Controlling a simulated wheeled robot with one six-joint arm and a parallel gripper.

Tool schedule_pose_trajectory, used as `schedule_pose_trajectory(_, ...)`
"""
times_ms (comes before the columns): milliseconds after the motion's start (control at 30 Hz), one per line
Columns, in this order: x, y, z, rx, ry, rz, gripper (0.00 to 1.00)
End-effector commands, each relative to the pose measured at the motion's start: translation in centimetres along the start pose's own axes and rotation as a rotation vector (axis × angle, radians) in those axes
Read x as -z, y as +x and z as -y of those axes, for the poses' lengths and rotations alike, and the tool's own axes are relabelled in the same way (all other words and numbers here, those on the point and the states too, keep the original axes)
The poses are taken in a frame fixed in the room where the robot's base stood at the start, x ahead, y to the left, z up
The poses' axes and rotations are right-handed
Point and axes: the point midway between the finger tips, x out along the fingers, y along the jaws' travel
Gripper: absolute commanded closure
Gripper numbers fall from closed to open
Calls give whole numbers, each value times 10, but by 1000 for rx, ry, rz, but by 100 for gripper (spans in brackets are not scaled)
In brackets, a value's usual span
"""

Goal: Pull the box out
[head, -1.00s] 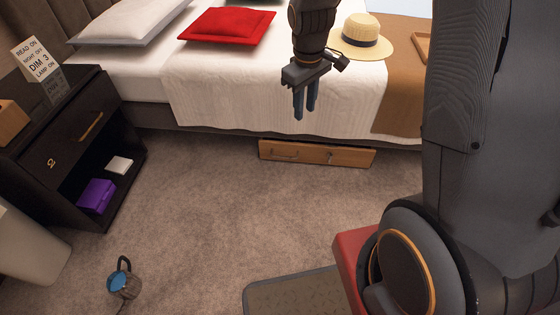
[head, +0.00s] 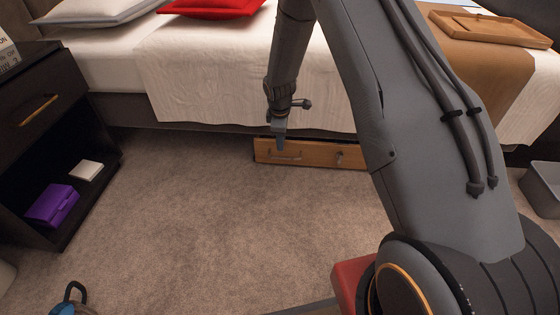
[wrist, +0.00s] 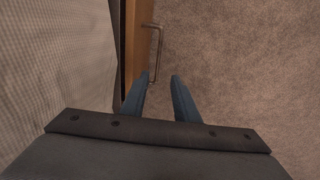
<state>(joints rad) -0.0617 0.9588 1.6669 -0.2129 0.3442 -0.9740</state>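A low wooden box (head: 315,154) lies on the carpet under the side of the bed, with its front face showing. My gripper (head: 280,138) is just above the handle in the head view. In the wrist view the box (wrist: 137,50) runs along the bed's side, and the handle (wrist: 154,45) stands out from it. My gripper's fingers (wrist: 160,85) are apart there with carpet between them, and the handle's near end lies just ahead, between their tips. My arm hides the box's right end.
A black nightstand (head: 62,105) holding a purple box (head: 52,206) on its lower shelf stands at left. A grey bin (head: 541,188) is at right. The bed (head: 215,85) overhangs the box. Carpet in front of the box is clear.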

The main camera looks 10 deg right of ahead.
Motion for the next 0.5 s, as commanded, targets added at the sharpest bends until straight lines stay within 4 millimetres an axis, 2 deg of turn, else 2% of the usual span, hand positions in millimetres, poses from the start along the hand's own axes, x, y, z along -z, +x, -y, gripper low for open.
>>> schedule_pose_trajectory(33,2,11,-2,-2,-12,-1,72)
schedule_pose_trajectory(267,4,25,-4,-5,-29,-1,72)
schedule_pose_trajectory(500,3,57,-3,-2,-27,0,72)
